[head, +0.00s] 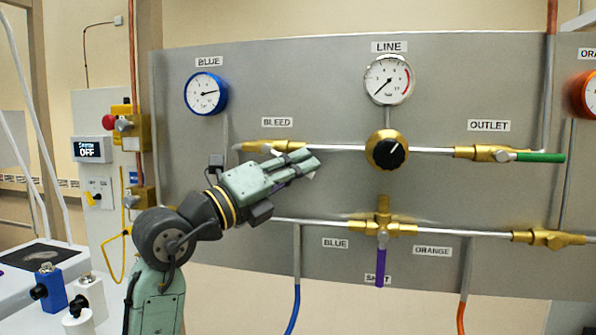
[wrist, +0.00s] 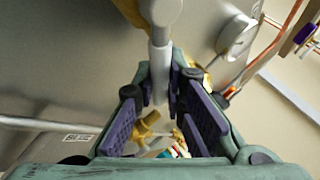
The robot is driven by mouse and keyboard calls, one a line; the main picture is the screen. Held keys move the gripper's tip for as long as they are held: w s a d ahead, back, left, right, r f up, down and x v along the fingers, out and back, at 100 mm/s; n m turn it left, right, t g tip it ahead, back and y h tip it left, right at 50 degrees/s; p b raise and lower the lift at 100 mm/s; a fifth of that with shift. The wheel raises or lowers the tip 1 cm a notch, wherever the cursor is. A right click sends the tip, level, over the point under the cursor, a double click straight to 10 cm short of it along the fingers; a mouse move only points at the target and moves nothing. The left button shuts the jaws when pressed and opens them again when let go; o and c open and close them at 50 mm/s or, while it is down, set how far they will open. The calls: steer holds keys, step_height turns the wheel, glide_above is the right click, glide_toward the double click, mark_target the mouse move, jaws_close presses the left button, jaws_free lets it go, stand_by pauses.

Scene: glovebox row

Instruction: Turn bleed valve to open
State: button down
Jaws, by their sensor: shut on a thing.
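The bleed valve (head: 270,147) is a brass body on the upper pipe, under the BLEED label (head: 277,122). My gripper (head: 312,163) is in front of the pipe just right of and below this valve and covers its handle in the head view. In the wrist view a pale grey bar, seemingly the bleed valve handle (wrist: 160,65), comes down from the top between the purple-padded fingers of my gripper (wrist: 165,110). My gripper is shut on this bar. How the handle lies relative to the pipe is hard to tell.
A black knob (head: 387,152) on a brass regulator stands right of my gripper, below the line gauge (head: 388,80). The outlet valve's green handle (head: 540,158) lies along the pipe. A purple handle (head: 381,266) points down on the lower pipe. The blue gauge (head: 206,93) is above left.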

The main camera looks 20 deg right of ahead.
steer(key=shift+s+d+n+b, duration=0.1)
steer(key=shift+d+n+b, duration=0.05)
steer(key=shift+n+b, duration=0.35)
steer(key=shift+r+n+t+h+b, duration=0.4)
steer(key=shift+r+n+t+b, duration=0.25)
steer(key=shift+n+t, duration=0.45)
steer(key=c, duration=1.6)
jaws_free()
steer(key=shift+c, duration=0.2)
steer(key=shift+s+a, duration=0.15)
steer(key=shift+a, duration=0.05)
steer(key=s+a, duration=0.5)
steer(key=a, duration=0.6)
steer(key=shift+a+f, duration=0.2)
steer(key=shift+a, duration=0.05)
steer(key=shift+c, duration=0.2)
